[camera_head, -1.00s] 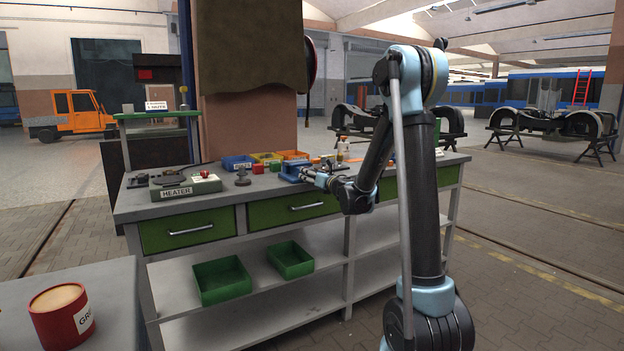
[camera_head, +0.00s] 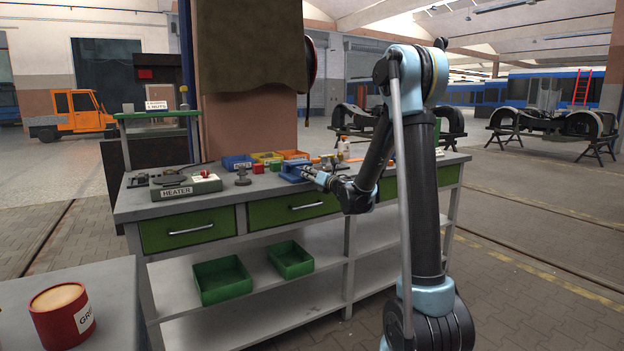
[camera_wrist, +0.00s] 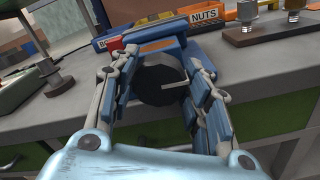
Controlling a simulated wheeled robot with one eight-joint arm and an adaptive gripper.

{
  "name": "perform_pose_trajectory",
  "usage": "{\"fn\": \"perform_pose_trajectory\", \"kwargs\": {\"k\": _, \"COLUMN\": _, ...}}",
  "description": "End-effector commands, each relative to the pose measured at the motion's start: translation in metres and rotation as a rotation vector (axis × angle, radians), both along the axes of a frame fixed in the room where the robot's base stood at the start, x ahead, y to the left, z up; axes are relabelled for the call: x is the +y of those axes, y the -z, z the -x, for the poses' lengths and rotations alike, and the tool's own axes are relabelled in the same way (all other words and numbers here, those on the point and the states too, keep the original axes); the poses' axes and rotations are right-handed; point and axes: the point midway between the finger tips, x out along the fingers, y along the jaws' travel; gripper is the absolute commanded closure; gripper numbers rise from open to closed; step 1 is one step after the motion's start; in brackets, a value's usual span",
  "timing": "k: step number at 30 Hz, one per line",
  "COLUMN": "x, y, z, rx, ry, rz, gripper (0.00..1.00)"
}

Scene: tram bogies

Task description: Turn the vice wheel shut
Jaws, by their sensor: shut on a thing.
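The blue vice (camera_head: 292,171) stands at the front edge of the workbench, right of the heater. In the wrist view its blue body (camera_wrist: 158,47) shows behind a dark round wheel (camera_wrist: 160,80) with a thin pale handle. My gripper (camera_head: 316,176) reaches the vice from the right in the head view. In the wrist view the two fingers of my gripper (camera_wrist: 158,72) lie on either side of the wheel, shut on it. The gap of the vice jaws is hard to make out.
The grey workbench (camera_head: 210,213) also holds the heater (camera_head: 186,188), a red block (camera_head: 258,169) and blue, yellow and orange bins (camera_head: 238,162) behind. A bolt on a plate (camera_wrist: 246,22) stands right of the vice in the wrist view. Green drawers (camera_head: 303,207) lie below the edge.

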Motion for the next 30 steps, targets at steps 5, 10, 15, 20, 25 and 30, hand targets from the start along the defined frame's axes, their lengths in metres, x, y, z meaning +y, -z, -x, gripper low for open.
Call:
{"fn": "perform_pose_trajectory", "kwargs": {"k": 5, "x": -0.0021, "y": 0.0003, "z": -0.0014, "rx": 0.092, "ry": 0.004, "rz": -0.136, "gripper": 0.80}}
{"fn": "perform_pose_trajectory", "kwargs": {"k": 10, "x": -0.0028, "y": 0.0008, "z": -0.0018, "rx": 0.182, "ry": 0.005, "rz": -0.270, "gripper": 0.80}}
{"fn": "perform_pose_trajectory", "kwargs": {"k": 15, "x": -0.0035, "y": 0.0013, "z": -0.0021, "rx": 0.272, "ry": 0.006, "rz": -0.404, "gripper": 0.80}}
{"fn": "perform_pose_trajectory", "kwargs": {"k": 20, "x": -0.0041, "y": 0.0019, "z": -0.0024, "rx": 0.357, "ry": 0.007, "rz": -0.529, "gripper": 0.80}}
{"fn": "perform_pose_trajectory", "kwargs": {"k": 25, "x": -0.0048, "y": 0.0026, "z": -0.0026, "rx": 0.440, "ry": 0.008, "rz": -0.654, "gripper": 0.80}}
{"fn": "perform_pose_trajectory", "kwargs": {"k": 30, "x": -0.0053, "y": 0.0031, "z": -0.0028, "rx": 0.510, "ry": 0.009, "rz": -0.759, "gripper": 0.80}}
